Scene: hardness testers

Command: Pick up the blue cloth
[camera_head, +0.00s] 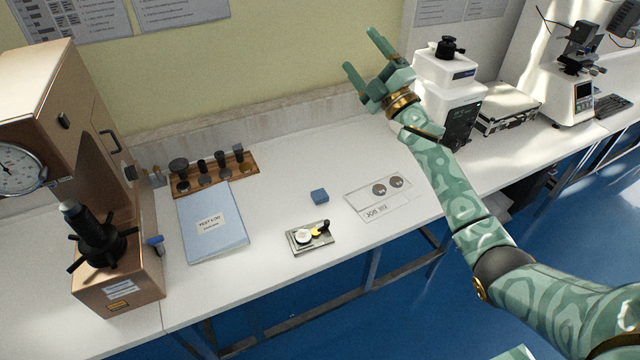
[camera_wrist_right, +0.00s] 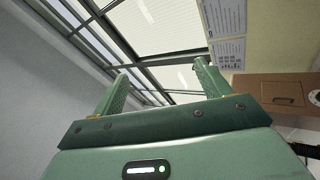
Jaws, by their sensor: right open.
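The blue cloth (camera_head: 319,196) looks like a small folded blue block and lies on the white bench, near its middle. My right gripper (camera_head: 362,54) is raised above the back of the bench, up and to the right of the cloth and well apart from it. Its two fingers are spread and empty. In the right wrist view the open fingers (camera_wrist_right: 160,85) point up towards the windows and wall, and the cloth is not in that view. My left gripper is not in view.
A small tray (camera_head: 293,246) with round pieces sits in front of the cloth. A marked sheet (camera_head: 360,207) with discs lies to its right. A blue folder (camera_head: 212,230), a wooden rack (camera_head: 247,166) and a large tester (camera_head: 150,285) stand left. A white machine (camera_head: 440,95) stands behind my right arm.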

